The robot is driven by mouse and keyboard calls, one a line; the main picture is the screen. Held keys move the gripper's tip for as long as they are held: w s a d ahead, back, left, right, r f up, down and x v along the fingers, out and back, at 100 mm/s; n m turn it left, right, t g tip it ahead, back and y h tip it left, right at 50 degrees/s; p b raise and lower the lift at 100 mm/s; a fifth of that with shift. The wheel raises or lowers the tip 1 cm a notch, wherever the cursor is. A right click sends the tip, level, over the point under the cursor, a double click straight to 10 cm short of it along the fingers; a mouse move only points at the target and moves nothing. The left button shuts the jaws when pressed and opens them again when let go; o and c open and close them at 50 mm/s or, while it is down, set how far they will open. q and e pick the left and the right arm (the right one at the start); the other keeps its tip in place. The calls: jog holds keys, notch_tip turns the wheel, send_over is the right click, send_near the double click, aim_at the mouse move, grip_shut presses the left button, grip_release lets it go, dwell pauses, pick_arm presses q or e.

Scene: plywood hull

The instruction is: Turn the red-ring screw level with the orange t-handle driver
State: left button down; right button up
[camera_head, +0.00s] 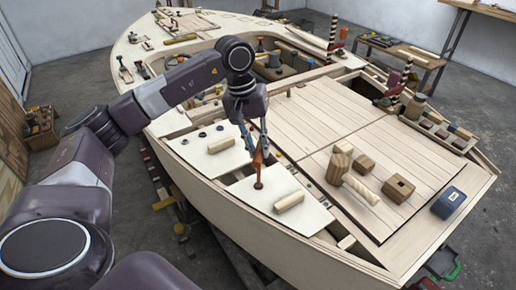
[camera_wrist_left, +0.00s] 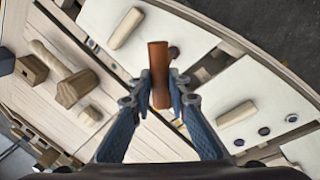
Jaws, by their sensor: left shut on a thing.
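My left gripper (camera_head: 256,143) reaches down over the pale deck panel (camera_head: 300,215) at the near side of the hull. It is shut on the orange t-handle driver (camera_head: 258,162), which stands roughly upright below the fingers. In the left wrist view, the driver's orange bar (camera_wrist_left: 158,62) lies between the fingertips of the left gripper (camera_wrist_left: 160,95). The driver's lower end meets a small dark reddish spot (camera_head: 258,185) on the panel. I cannot make out a red ring or the screw's slot there. My right gripper is not in view.
Wooden blocks (camera_head: 289,201) and (camera_head: 221,145) lie on the panels near the driver. A wooden mallet (camera_head: 361,189), a brown block (camera_head: 398,187) and a blue box (camera_head: 448,203) stand to the right. Dark round fittings (camera_head: 202,134) sit on the left panel.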

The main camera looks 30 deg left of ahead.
pick_arm(q)
jog(key=n, duration=0.5)
jog(key=shift+s+t+y, duration=0.1)
jog(key=shift+t+y, duration=0.2)
jog(key=shift+t, duration=0.1)
jog(key=n+y, duration=0.1)
jog(key=n, duration=0.4)
jog(key=shift+s+d+n+b, duration=0.1)
jog(key=shift+n+b, duration=0.2)
jog(key=n, duration=0.4)
jog(key=shift+y, duration=0.4)
jog(key=n+p, duration=0.1)
jog(key=n, duration=0.4)
jog(key=shift+s+y, duration=0.1)
jog(key=shift+y, duration=0.3)
jog(key=shift+f+b, duration=0.25)
jog(key=shift+b, duration=0.15)
jog(key=shift+f, duration=0.15)
jog(key=shift+s, duration=0.1)
